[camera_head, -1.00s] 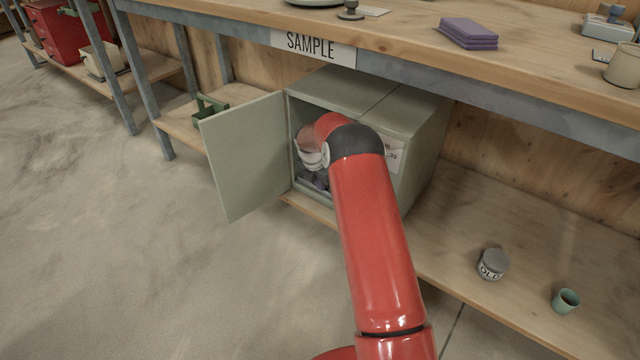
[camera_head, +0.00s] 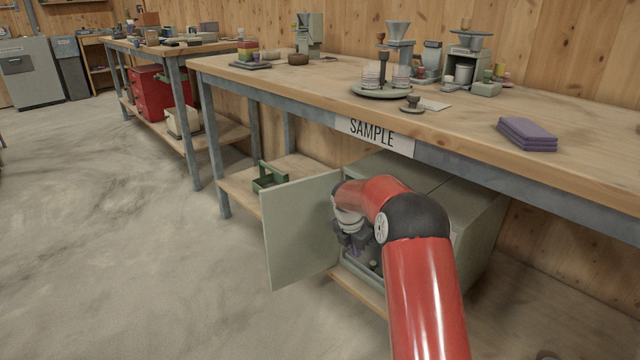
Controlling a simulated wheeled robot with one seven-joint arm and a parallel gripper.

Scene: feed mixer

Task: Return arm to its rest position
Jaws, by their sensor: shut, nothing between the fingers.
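My red arm reaches from the bottom of the view to the open cabinet under the bench. My gripper (camera_head: 353,246) points down at the cabinet's opening, just right of the open door. It is small and dark here, shut and with nothing seen in it. The grey-green cabinet (camera_head: 470,215) stands on the lower shelf, and my arm covers much of its front. Its door (camera_head: 300,228) stands wide open to the left. Something small and dark shows inside the cabinet, too hidden to name.
The workbench (camera_head: 450,135) with the SAMPLE label (camera_head: 373,135) overhangs the cabinet. A purple stack (camera_head: 527,133) and a round tray with jars (camera_head: 385,92) sit on it. A green carrier (camera_head: 269,177) is on the shelf behind the door. The floor (camera_head: 120,230) at left is clear.

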